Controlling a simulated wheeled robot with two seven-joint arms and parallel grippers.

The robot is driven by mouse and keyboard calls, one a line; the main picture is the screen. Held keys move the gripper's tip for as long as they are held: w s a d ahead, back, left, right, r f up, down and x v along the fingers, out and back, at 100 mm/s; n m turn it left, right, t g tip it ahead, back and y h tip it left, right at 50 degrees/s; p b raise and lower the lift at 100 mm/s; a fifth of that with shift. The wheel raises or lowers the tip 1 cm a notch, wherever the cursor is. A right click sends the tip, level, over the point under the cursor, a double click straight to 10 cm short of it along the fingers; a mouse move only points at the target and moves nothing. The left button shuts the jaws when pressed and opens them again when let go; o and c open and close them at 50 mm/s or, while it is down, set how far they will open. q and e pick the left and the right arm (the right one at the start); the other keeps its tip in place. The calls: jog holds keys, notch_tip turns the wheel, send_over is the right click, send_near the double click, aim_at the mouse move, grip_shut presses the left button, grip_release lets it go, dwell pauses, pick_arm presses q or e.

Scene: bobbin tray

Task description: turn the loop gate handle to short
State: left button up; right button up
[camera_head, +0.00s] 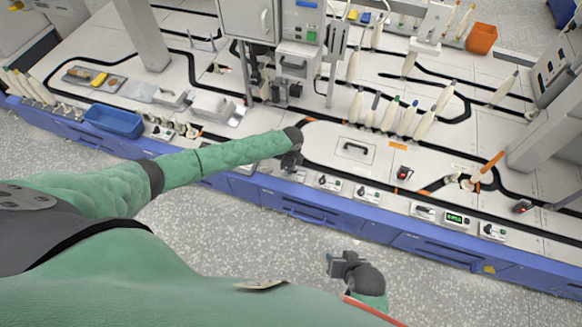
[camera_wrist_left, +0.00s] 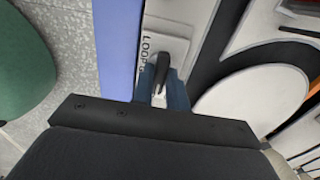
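The loop gate handle (camera_wrist_left: 163,66) is a small dark lever on a light plate (camera_wrist_left: 166,30) printed "LOOP"; the rest of the lettering is covered. In the left wrist view my left gripper (camera_wrist_left: 162,92) has its two dark blue fingers on either side of the lever. Whether they press on it I cannot tell. In the head view my left gripper (camera_head: 291,163) is at the bench's front edge and hides the handle. My right gripper (camera_head: 334,265) is in front of the bench, over the floor, apart from everything. Its fingers look spread and empty.
The bench has a blue front edge (camera_head: 270,192) and black curved tracks. Small control boxes (camera_head: 328,182) line the front, right of my left gripper. White bobbins (camera_head: 388,115) stand farther back. A blue bin (camera_head: 114,121) is at left. The floor in front is clear.

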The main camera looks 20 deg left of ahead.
pick_arm(q)
jog(key=o, duration=0.3)
jog(key=shift+o, duration=0.2)
jog(key=shift+r, duration=0.1)
notch_tip(320, 180, up, 8)
jog(key=shift+f, duration=0.2)
dwell(0.6)
